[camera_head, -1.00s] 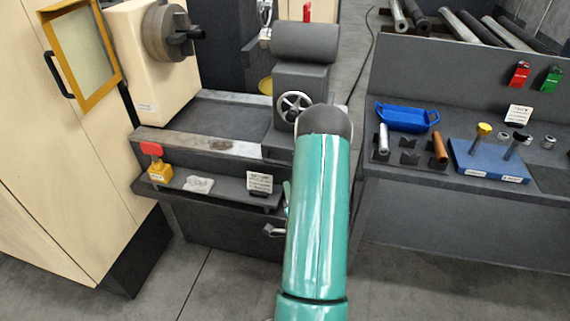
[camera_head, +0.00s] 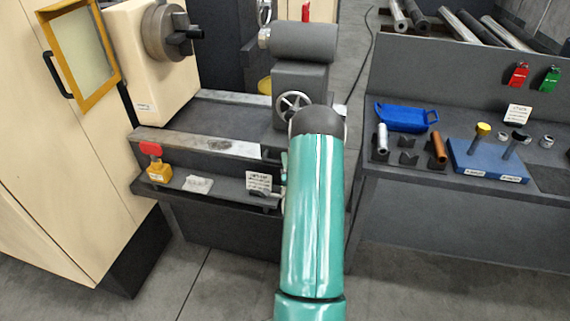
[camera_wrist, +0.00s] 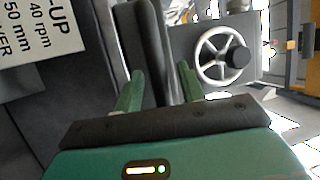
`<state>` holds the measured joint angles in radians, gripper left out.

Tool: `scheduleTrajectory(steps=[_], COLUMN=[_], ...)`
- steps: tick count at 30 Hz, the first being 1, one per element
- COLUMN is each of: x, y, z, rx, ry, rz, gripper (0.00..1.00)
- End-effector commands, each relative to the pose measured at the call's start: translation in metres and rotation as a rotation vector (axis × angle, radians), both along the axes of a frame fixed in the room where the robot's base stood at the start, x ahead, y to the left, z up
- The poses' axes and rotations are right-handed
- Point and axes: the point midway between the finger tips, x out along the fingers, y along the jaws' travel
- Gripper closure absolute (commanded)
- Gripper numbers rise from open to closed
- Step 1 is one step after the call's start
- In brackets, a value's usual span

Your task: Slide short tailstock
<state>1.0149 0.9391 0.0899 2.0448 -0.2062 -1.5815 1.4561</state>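The tailstock (camera_head: 300,80) is a grey block with a horizontal cylinder (camera_head: 305,42) on top, at the right end of the lathe bed (camera_head: 190,143). Its silver handwheel (camera_head: 292,106) faces me, and also shows in the wrist view (camera_wrist: 222,57). My gripper (camera_wrist: 160,80) is open, with its two teal fingers on either side of a dark upright bar (camera_wrist: 146,45); I cannot tell whether they touch it. In the head view my arm hides most of the gripper and the tailstock's lower right side.
The chuck (camera_head: 168,32) is at the bed's left. A front shelf holds a red-topped yellow item (camera_head: 158,168) and a label card (camera_head: 258,181), also close in the wrist view (camera_wrist: 40,35). A bench with a blue tray (camera_head: 405,116) and blue stand (camera_head: 488,158) stands at right.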

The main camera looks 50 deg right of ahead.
Motion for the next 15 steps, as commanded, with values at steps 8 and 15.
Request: scheduleTrajectory(steps=[8, 15], x=[0.0045, 0.0043], y=[-0.0040, -0.0039], z=[0.0010, 0.0011], rx=[0.001, 0.001], ry=[0.001, 0.001], rz=[0.000, 0.000], gripper=[0.60, 0.92])
